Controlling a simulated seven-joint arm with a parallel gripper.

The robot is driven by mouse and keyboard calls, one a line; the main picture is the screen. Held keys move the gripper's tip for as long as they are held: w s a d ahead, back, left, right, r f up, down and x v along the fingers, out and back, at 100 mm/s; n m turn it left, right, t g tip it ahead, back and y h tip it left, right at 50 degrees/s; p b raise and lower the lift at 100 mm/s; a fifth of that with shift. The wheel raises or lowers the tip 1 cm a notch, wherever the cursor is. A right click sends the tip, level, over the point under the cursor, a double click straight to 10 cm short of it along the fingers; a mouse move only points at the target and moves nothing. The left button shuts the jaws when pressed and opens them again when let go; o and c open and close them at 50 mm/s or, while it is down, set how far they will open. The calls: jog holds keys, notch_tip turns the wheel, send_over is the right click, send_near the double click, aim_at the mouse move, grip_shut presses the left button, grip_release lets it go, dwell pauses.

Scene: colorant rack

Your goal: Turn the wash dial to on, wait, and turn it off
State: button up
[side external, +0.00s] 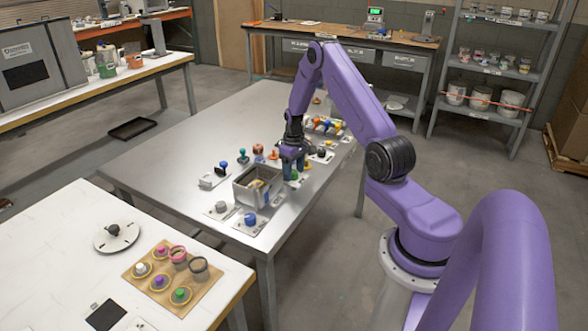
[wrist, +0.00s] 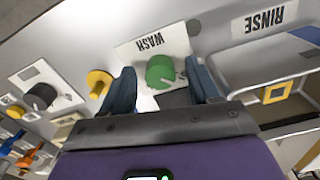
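The wash dial (wrist: 160,71) is a round green knob on a white plate marked WASH (wrist: 150,42), upside down in the wrist view. A pale mark shows near the knob's lower right edge. My gripper (wrist: 163,76) is open, with one blue finger on each side of the green dial. Gaps show between the fingers and the knob, so it does not look gripped. In the side external view my gripper (side external: 292,160) points down over the row of knobs, and the green dial (side external: 294,176) is partly hidden beneath it.
A grey bin (side external: 242,193) stands close beside my gripper. A RINSE label (wrist: 264,20) is near it in the wrist view. A yellow knob (wrist: 98,82) and a black dial (wrist: 41,97) sit on the other side. The table's left part is clear.

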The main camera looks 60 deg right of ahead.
aim_at(294, 172)
jog(key=shift+r, duration=0.1)
notch_tip(294, 172, up, 17)
jog(key=shift+r, duration=0.15)
dwell(0.4)
